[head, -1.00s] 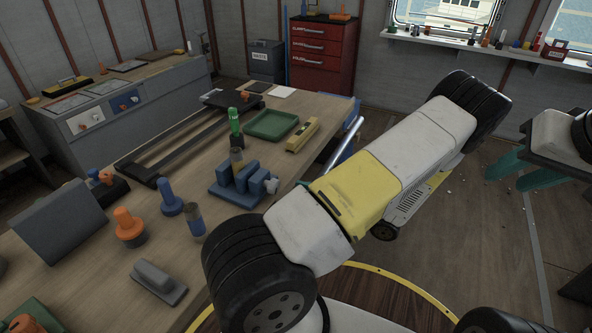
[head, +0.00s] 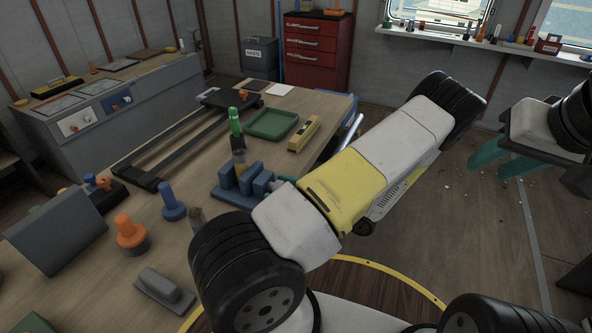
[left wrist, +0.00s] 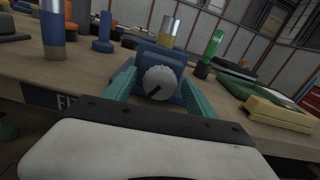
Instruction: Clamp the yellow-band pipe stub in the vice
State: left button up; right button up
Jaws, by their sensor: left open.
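The blue vice (head: 245,182) stands on the wooden bench. The yellow-band pipe stub (head: 238,158) stands upright at its jaws, and its band shows above the vice in the left wrist view (left wrist: 168,30). I cannot tell how tightly the jaws hold it. My left gripper (left wrist: 158,83) is open, its teal fingers on either side of the vice's grey round knob (left wrist: 160,82); contact is unclear. In the head view my left arm hides most of that gripper. My right gripper (head: 497,162) is open and empty, over the floor at the right.
A blue-band pipe stub (left wrist: 52,30) stands left of the vice. A green marker (head: 235,122) stands behind the vice, with a green tray (head: 272,124) and a yellow level (head: 304,134) to the right. An orange-knobbed piece (head: 129,231) and a grey block (head: 165,289) are nearer left.

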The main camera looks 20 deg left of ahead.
pick_arm(q)
jog(key=c, duration=1.4)
